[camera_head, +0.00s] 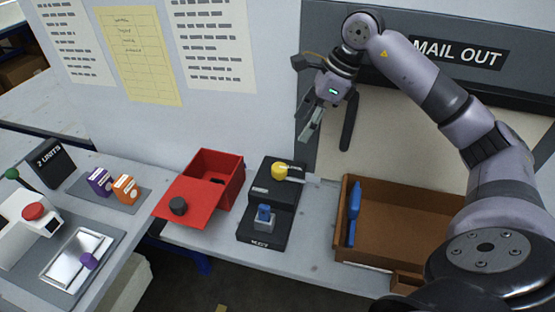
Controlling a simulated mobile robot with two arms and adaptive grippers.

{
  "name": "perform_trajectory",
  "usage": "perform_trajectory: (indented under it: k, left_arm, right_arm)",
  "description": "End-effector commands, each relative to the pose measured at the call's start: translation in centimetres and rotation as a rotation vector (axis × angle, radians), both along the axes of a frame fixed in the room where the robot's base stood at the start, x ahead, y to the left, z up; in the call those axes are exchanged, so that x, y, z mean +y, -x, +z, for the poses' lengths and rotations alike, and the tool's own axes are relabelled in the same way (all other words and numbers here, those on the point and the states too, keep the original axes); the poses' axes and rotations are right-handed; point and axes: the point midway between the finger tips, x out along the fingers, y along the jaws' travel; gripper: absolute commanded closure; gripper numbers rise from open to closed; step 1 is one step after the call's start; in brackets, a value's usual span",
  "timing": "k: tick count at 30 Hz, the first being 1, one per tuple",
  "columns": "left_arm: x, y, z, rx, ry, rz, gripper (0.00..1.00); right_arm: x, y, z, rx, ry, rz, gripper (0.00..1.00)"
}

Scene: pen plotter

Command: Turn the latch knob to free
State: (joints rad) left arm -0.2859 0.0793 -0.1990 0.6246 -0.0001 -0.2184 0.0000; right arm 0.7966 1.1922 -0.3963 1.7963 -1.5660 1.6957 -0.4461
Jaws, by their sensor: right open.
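A black device (262,232) stands on the bench in the middle of the head view. A yellow knob (280,171) sits on its raised rear part, with a pale bar pointing to the right. A blue piece (264,212) on a grey block sits on its lower front part. I cannot tell for sure which part is the latch knob. My right gripper (324,143) is open and empty, in the air above and to the right of the yellow knob, well apart from it. My left gripper does not show.
A red box (222,163) with a dark-knobbed red lid stands left of the device. A brown tray (400,213) holding a blue tool (354,210) lies to the right. Purple and orange boxes (125,190) and a metal tray (77,256) are at left. A wall stands behind.

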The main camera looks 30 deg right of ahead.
Motion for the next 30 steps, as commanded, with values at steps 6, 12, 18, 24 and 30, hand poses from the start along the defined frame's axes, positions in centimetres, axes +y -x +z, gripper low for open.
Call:
perform_trajectory:
  k: [6,12,18,24,30]
  left_arm:
    - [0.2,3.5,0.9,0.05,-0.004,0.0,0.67]
    - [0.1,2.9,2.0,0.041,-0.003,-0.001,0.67]
    - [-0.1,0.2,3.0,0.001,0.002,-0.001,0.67]
    - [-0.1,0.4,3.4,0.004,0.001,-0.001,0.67]
    - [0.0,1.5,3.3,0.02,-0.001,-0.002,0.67]
  right_arm:
    - [1.6,-1.1,-4.3,0.004,-0.003,0.002,0.46]
    - [2.9,-2.0,-8.4,0.004,-0.003,0.002,0.46]
    - [4.0,-3.0,-11.6,0.002,-0.004,0.001,0.46]
    - [4.5,-3.4,-13.4,-0.001,-0.002,0.001,0.46]
    - [4.5,-3.5,-13.8,-0.001,-0.001,0.001,0.46]
